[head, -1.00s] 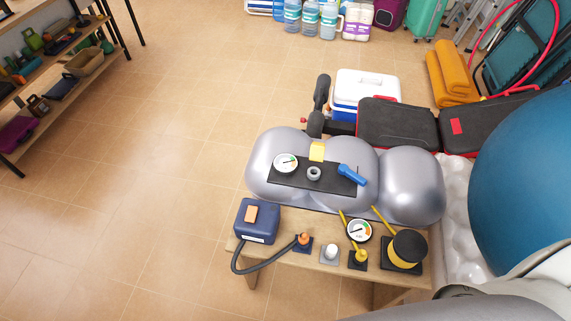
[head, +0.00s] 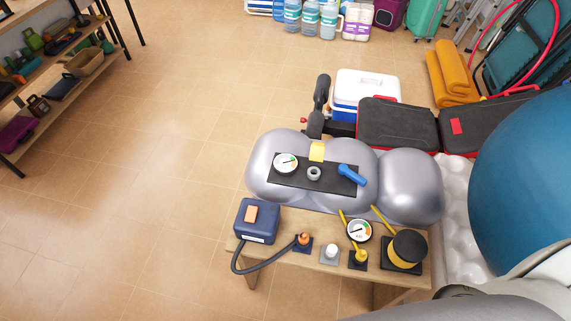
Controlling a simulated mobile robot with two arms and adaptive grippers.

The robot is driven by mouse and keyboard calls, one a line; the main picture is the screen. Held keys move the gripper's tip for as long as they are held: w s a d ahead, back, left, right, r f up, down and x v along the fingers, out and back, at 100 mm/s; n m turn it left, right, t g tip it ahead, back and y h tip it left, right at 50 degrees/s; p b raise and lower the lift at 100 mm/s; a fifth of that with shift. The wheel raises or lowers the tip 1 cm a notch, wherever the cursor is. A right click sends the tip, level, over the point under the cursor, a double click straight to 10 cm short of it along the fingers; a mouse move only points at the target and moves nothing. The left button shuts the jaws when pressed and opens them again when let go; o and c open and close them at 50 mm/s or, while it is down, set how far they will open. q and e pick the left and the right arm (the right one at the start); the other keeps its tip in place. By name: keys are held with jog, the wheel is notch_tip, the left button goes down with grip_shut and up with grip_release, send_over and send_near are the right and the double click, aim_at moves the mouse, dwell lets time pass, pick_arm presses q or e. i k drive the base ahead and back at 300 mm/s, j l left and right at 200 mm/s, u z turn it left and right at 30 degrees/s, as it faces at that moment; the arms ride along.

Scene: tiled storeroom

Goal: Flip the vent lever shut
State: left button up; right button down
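The vent lever, a blue handle (head: 352,175), sits at the right end of a black panel (head: 318,181) on a silver inflated cushion with several bulges (head: 412,180). The lever slants down to the right, its tip reaching past the panel's edge. A round gauge (head: 286,163) and a grey ring-shaped port (head: 314,173) are on the same panel, and a yellow tab (head: 317,151) stands at its back edge. Neither gripper shows. A grey rounded shape at the bottom right looks like part of my arm.
A wooden table (head: 292,250) bears a blue pump box (head: 257,220) with a black hose, a white-capped fitting (head: 330,252), a second gauge (head: 359,230) and a black-and-yellow spool (head: 406,249). A large blue ball (head: 525,175) crowds the right. Floor at left is clear.

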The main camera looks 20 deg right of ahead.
aim_at(344, 170)
jog(key=z, duration=1.15)
